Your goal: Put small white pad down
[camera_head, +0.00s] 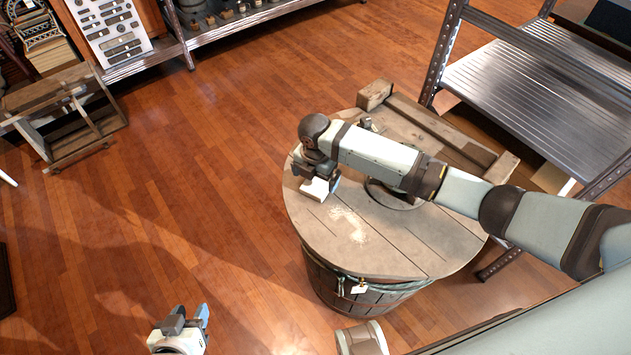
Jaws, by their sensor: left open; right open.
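The small white pad (314,189) lies at the left part of the round wooden top (345,238) of a barrel. My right gripper (318,180) is right over the pad, pointing down, with its fingers open and close around or beside it. The gripper and wrist hide part of the pad, so I cannot tell whether a finger touches it. My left gripper (190,318) is open and empty, low in the picture, over the floor to the left of the barrel.
A round dark object (390,197) is partly hidden under my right arm. A metal shelf (530,85) stands at the right. A wooden crate (62,112) is at the left. The floor between is clear.

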